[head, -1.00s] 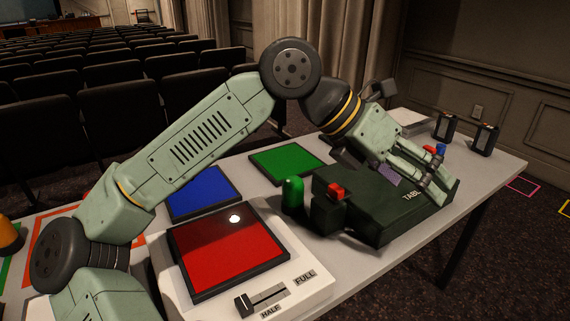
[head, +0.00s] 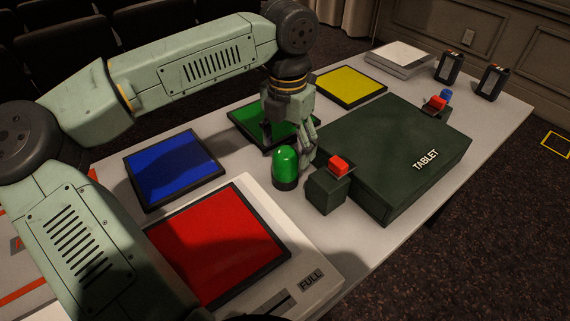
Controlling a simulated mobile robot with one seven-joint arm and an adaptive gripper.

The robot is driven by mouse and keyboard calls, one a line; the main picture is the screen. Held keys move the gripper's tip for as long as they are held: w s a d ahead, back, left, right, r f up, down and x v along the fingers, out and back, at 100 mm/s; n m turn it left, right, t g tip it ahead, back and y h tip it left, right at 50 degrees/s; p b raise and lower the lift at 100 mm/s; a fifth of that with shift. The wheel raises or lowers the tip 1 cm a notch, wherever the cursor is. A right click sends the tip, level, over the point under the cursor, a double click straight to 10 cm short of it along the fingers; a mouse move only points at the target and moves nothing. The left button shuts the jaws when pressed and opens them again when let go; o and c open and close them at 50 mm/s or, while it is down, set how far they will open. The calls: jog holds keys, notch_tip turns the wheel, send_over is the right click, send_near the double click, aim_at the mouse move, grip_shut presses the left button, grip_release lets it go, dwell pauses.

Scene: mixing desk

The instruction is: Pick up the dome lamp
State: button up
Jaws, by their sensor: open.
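The dome lamp (head: 286,166) is a small green dome on a dark round base. It stands upright on the table, left of a dark box with a red button (head: 328,185). My gripper (head: 306,148) points down just behind and to the right of the lamp, above the edge of the green panel. Its jaws are open and hold nothing that I can see. The lamp partly hides the gripper's lower end, so I cannot tell whether a finger touches it.
The large dark green TABLET case (head: 398,160) lies close on the right. Blue (head: 170,168), red (head: 215,245), green (head: 246,122) and yellow (head: 350,87) panels lie around. A white device (head: 402,58) and two black upright objects (head: 450,67) stand at the far end.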

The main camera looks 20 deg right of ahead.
aim_at(286, 164)
jog(key=shift+s+a+f+p, duration=0.15)
jog(key=shift+f+p, duration=0.25)
jog(key=shift+f, duration=0.9)
jog(key=shift+s+f+p, duration=0.1)
jog(key=shift+f+p, duration=0.3)
jog(key=shift+f, duration=0.9)
jog(key=c, duration=1.4)
